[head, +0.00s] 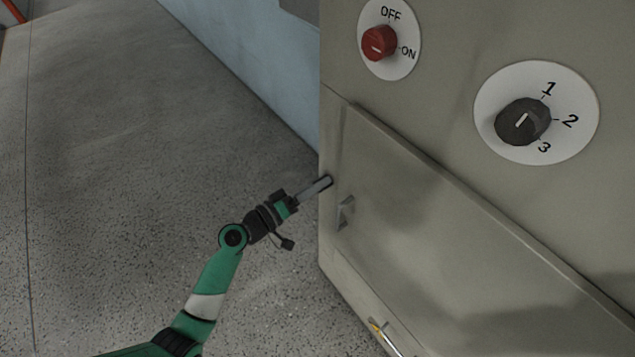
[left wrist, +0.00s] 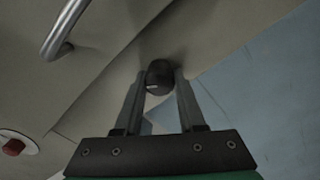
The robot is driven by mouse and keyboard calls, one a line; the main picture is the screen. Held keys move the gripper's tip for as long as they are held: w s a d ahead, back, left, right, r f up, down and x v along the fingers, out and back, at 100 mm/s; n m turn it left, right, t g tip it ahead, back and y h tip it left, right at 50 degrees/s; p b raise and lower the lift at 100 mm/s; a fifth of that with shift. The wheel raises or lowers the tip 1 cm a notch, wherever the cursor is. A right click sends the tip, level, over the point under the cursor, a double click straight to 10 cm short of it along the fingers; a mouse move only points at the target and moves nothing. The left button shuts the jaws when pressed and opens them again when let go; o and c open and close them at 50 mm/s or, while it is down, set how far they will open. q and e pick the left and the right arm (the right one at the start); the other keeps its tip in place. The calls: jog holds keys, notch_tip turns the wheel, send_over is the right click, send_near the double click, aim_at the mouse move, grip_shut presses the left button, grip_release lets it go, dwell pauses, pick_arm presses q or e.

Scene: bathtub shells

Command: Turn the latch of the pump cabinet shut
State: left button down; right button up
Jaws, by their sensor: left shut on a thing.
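The pump cabinet (head: 470,290) stands at the right of the head view. Its door (head: 430,225) looks to lie against the front. The latch (left wrist: 160,77) is a dark round knob with a small pale mark in the left wrist view. My left gripper (head: 327,181) reaches the cabinet's left front edge, beside the door. In the left wrist view my left gripper (left wrist: 159,88) is shut on the latch, one finger on each side. In the head view the latch is hidden by the fingers. My right gripper is not in view.
A metal door handle (head: 345,212) sticks out just right of my fingers. Above are a red OFF/ON knob (head: 379,43) and a black dial (head: 522,121) marked 1 to 3. A metal bar with a yellow part (head: 384,337) shows low down. Speckled floor (head: 150,140) at left is clear.

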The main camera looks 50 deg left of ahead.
pick_arm(q)
jog(key=n+p, duration=0.1)
jog(key=n, duration=0.2)
jog(key=shift+n, duration=0.4)
jog(key=shift+n+p, duration=0.5)
jog(key=shift+n, duration=1.2)
jog(key=shift+f, duration=0.1)
jog(key=c, duration=0.5)
grip_release()
jog(key=shift+s, duration=0.1)
jog(key=s+a+p, duration=0.1)
jog(key=s, duration=1)
jog(key=shift+s+a+p, duration=0.15)
jog(key=shift+p, duration=0.25)
